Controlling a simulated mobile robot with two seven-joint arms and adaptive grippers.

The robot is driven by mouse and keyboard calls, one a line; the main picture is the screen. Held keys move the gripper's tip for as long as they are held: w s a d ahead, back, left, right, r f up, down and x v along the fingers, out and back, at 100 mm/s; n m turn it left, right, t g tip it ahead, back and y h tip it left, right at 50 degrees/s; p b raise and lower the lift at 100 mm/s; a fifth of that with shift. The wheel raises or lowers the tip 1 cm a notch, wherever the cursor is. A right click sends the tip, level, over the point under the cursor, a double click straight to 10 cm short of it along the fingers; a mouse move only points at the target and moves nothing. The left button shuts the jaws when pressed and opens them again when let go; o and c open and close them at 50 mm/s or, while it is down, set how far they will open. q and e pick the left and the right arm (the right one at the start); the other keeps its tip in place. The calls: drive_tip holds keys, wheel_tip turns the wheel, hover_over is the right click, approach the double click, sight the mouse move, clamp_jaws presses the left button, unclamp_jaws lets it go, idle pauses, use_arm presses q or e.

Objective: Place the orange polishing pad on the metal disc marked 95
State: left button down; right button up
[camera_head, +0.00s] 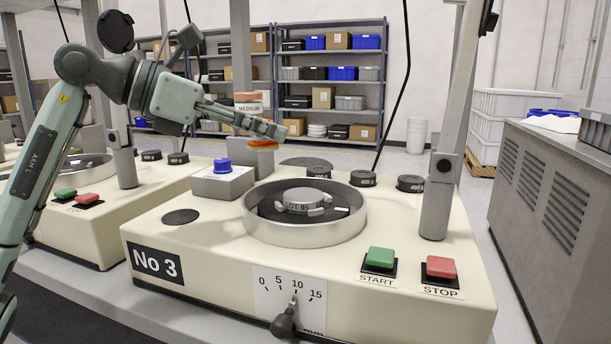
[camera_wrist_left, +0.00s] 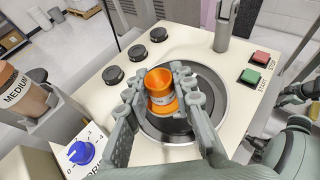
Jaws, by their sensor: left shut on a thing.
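My left gripper (camera_head: 272,133) is shut on the orange polishing pad (camera_wrist_left: 157,80), which shows between the two fingers in the left wrist view. In the head view the pad (camera_head: 262,143) shows as an orange edge below the fingertips, held in the air above and behind the machine's round ring. The metal disc marked LOT 95 (camera_head: 303,200) sits inside that ring, apart from the pad. In the wrist view the pad and fingers hide most of the disc. A dark part at the right edge of the wrist view may be my right gripper; its jaws are unclear.
The metal ring (camera_head: 257,230) surrounds the disc. A blue knob (camera_head: 222,165) on a grey box stands left of it, a MEDIUM container (camera_wrist_left: 14,88) behind. A metal post (camera_head: 437,190) and green START (camera_head: 380,257) and red STOP (camera_head: 441,267) buttons stand at right.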

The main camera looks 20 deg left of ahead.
use_arm(q)
hover_over(303, 194)
wheel_tip(303, 194, down, 3)
drive_tip(key=shift+s+f, duration=0.1)
drive_tip(key=shift+f, duration=0.05)
drive_tip(key=shift+d+f, duration=0.1)
drive_tip(key=shift+f, duration=0.1)
wheel_tip(303, 194, down, 4)
drive_tip(key=shift+r, duration=0.25)
drive_tip(key=shift+f, duration=0.1)
use_arm(e)
drive_tip(key=shift+w+f, duration=0.15)
drive_tip(key=shift+w, duration=0.05)
use_arm(q)
drive_tip(key=shift+f, duration=0.15)
use_arm(e)
drive_tip(key=shift+s+f, duration=0.1)
use_arm(q)
drive_tip(key=c, duration=1.6)
unclamp_jaws()
drive_tip(key=o, duration=0.3)
use_arm(e)
drive_tip(key=shift+r, duration=0.4)
